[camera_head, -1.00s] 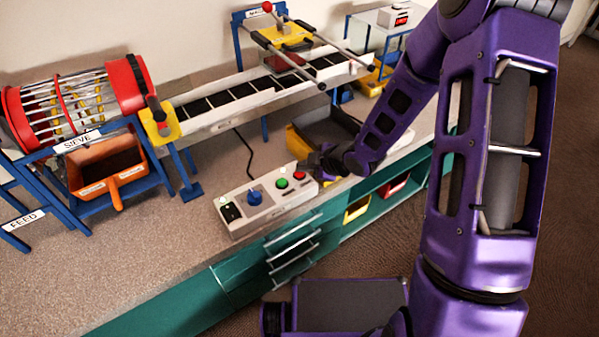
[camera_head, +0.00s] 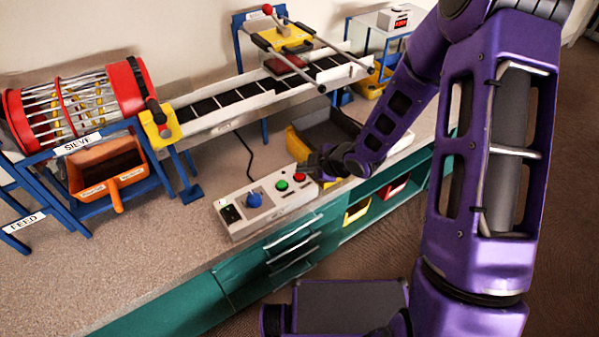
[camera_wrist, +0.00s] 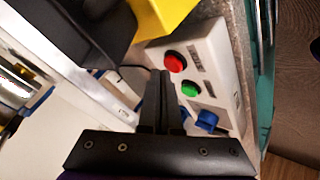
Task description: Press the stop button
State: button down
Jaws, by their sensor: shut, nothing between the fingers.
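The control box (camera_head: 262,208) is light grey and lies on the bench near its front edge. It carries a red button (camera_head: 300,178), a green button (camera_head: 282,185) and a blue knob (camera_head: 254,199). My gripper (camera_head: 318,163) is shut and empty, just behind and right of the red button. In the wrist view its fingertips (camera_wrist: 160,74) appear beside the red button; I cannot tell whether they touch it.
A black tray with a yellow end (camera_head: 300,147) stands close behind my gripper. A conveyor (camera_head: 235,103) runs behind, with a red block (camera_head: 286,64) on it. A sieve drum (camera_head: 80,100) and orange bin (camera_head: 108,172) stand left.

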aim_at(304, 176)
jog(key=shift+r, duration=0.4)
notch_tip(304, 176, up, 5)
jog(key=p, duration=0.4)
jog(key=shift+p, duration=0.3)
dwell(0.5)
